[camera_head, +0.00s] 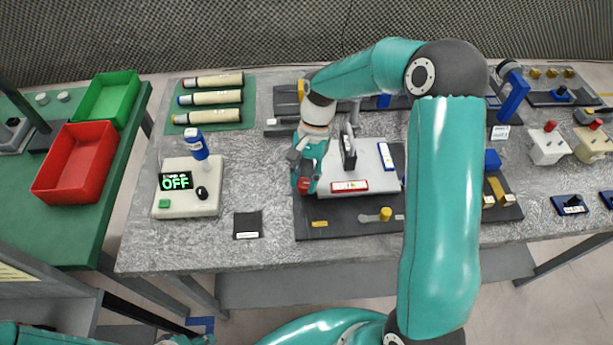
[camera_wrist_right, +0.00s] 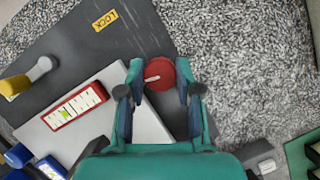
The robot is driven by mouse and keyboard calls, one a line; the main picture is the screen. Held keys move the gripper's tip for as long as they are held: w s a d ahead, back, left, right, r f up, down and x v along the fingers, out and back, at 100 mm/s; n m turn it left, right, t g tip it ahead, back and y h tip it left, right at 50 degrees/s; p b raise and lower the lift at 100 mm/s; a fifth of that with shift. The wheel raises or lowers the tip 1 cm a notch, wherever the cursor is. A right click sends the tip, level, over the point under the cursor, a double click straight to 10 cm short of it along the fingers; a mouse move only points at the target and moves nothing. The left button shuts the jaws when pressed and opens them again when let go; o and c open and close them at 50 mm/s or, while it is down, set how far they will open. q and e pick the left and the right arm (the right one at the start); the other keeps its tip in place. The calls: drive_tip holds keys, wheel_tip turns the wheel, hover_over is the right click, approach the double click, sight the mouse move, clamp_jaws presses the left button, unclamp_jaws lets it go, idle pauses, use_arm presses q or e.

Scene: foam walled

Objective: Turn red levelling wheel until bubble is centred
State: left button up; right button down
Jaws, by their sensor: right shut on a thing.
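The red levelling wheel (camera_wrist_right: 160,74) shows between my right fingers in the wrist view, with a pale mark on its top. My right gripper (camera_wrist_right: 160,88) is shut on it. In the head view my right gripper (camera_head: 306,180) covers most of the wheel. The red-framed vial (camera_wrist_right: 75,106) lies on the light plate (camera_wrist_right: 140,122); its small green bubble (camera_wrist_right: 65,114) appears left of the middle, towards the end away from the wheel. The red vial (camera_head: 349,186) and the blue vial (camera_head: 386,156) show in the head view. My left gripper is not in view.
A yellow knob (camera_head: 386,214) and a yellow LOCK label (camera_head: 320,224) are on the dark base (camera_head: 345,228). A device reading OFF (camera_head: 186,205) and a dark square pad (camera_head: 248,225) stand to the left. Red and green trays (camera_head: 75,168) are farther left.

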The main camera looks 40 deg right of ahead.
drive_tip(key=n, duration=0.2)
drive_tip(key=n+g+h, duration=0.1)
drive_tip(key=n, duration=0.1)
drive_tip(key=shift+s+a+f+n+g, duration=0.1)
drive_tip(key=shift+a+n+g, duration=0.1)
drive_tip(key=shift+n+g, duration=0.1)
drive_tip(key=shift+n+g+h, duration=0.3)
drive_tip(key=shift+n+h, duration=0.3)
drive_tip(key=shift+n, duration=1)
drive_tip(key=c, duration=0.8)
unclamp_jaws()
drive_tip(key=shift+d+r, duration=0.15)
drive_tip(key=shift+r, duration=0.05)
drive_tip(key=shift+w+r, duration=0.25)
drive_tip(key=shift+r, duration=0.05)
drive_tip(key=shift+v, duration=3.5)
